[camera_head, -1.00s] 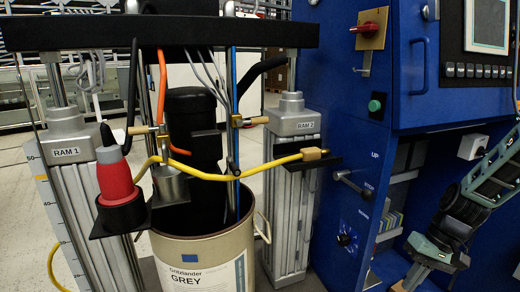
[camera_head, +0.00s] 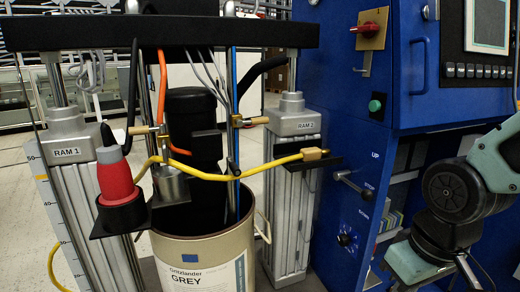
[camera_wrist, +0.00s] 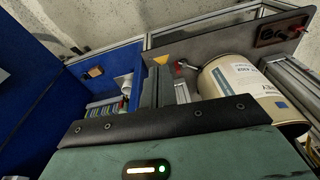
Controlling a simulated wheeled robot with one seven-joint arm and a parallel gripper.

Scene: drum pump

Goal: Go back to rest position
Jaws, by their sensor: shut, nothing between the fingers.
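My gripper (camera_wrist: 158,86) shows in the wrist view as two dark fingers lying together, with nothing seen between them. In the head view my arm (camera_head: 455,192) is at the right, in front of the blue cabinet (camera_head: 350,120); the fingers are not in sight there. The drum (camera_head: 207,255), tan with a white label reading Gritzlander GREY, stands between the two ram columns. It also shows at the right of the wrist view (camera_wrist: 235,84), apart from my fingers.
RAM 1 (camera_head: 75,175) and RAM 2 (camera_head: 293,160) columns carry a black crossbar (camera_head: 180,33). A yellow hose (camera_head: 215,177) crosses above the drum. The cabinet has a lever (camera_head: 350,184) and an open shelf.

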